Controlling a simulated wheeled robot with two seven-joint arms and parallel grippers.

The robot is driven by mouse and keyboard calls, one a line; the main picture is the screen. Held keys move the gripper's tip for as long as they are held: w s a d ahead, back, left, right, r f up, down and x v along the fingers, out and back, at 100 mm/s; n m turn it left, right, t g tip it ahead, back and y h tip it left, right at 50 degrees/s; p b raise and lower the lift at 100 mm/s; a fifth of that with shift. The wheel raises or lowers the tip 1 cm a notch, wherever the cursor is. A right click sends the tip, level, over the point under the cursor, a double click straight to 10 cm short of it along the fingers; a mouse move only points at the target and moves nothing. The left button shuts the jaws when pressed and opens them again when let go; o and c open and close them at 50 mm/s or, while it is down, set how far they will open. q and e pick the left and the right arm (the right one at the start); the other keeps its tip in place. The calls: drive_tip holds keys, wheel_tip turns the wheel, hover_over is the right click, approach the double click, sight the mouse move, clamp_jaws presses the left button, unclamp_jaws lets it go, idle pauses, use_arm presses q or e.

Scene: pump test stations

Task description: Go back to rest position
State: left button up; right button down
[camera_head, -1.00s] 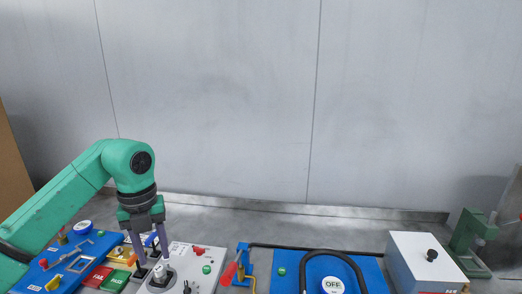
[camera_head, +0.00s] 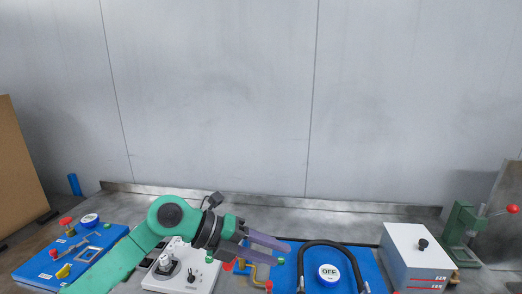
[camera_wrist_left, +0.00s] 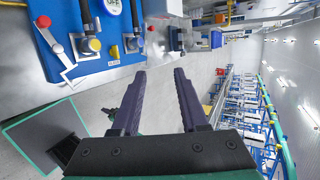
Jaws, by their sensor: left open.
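My left gripper (camera_head: 281,253) is open, with two dark purple fingers spread apart and nothing between them. In the head view it points to the right, in front of the left part of a blue pump board (camera_head: 372,262). In the left wrist view the gap between its fingers (camera_wrist_left: 160,76) is empty. My green left arm comes in from the lower left and passes in front of a white control panel (camera_head: 200,274). My right gripper is in neither view.
A blue board (camera_head: 28,272) with red and yellow knobs lies at the left. A round OFF button (camera_head: 329,273) and a black hose (camera_head: 345,249) are on the right blue board. A white box (camera_head: 405,262) and a green press (camera_head: 461,230) stand at the right. A grey wall rises behind.

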use_arm(q)
wheel_tip(320, 180, up, 10)
drive_tip(key=d+n+t+h, duration=0.3)
drive_tip(key=n+t+h, duration=0.2)
drive_tip(key=h, duration=0.3)
drive_tip(key=w+a+f+n+t+y, duration=0.2)
drive_tip(key=w+a+n+t+y, duration=0.5)
drive_tip(key=a+n+t+y, duration=0.75)
drive_tip(key=s+a+f+n+g+y, duration=0.1)
drive_tip(key=a+f+n+g+y, duration=0.2)
drive_tip(key=a+f+n, duration=0.45)
drive_tip(key=s+a+f+n+g+y, duration=0.25)
drive_tip(key=f+n+g, duration=0.2)
drive_tip(key=f, duration=0.65)
drive_tip(key=s+a+f+n+g, duration=0.3)
drive_tip(key=s+f+g, duration=0.7)
drive_tip(key=s+f, duration=0.75)
drive_tip(key=s+f+g+b, duration=0.1)
drive_tip(key=s+f+b, duration=0.15)
drive_tip(key=f, duration=1.05)
drive_tip(key=s+f+b, duration=0.1)
drive_tip(key=f+b, duration=0.2)
drive_tip(key=f, duration=1)
drive_tip(key=s+a+f+g+b, duration=0.1)
drive_tip(key=s+a+f+b, duration=0.2)
drive_tip(key=s+f, duration=1.4)
wheel_tip(320, 180, down, 4)
drive_tip(key=shift+s+a+r+m+g+b, duration=0.15)
drive_tip(key=shift+s+r+m+g+b, duration=0.15)
drive_tip(key=shift+b, duration=0.45)
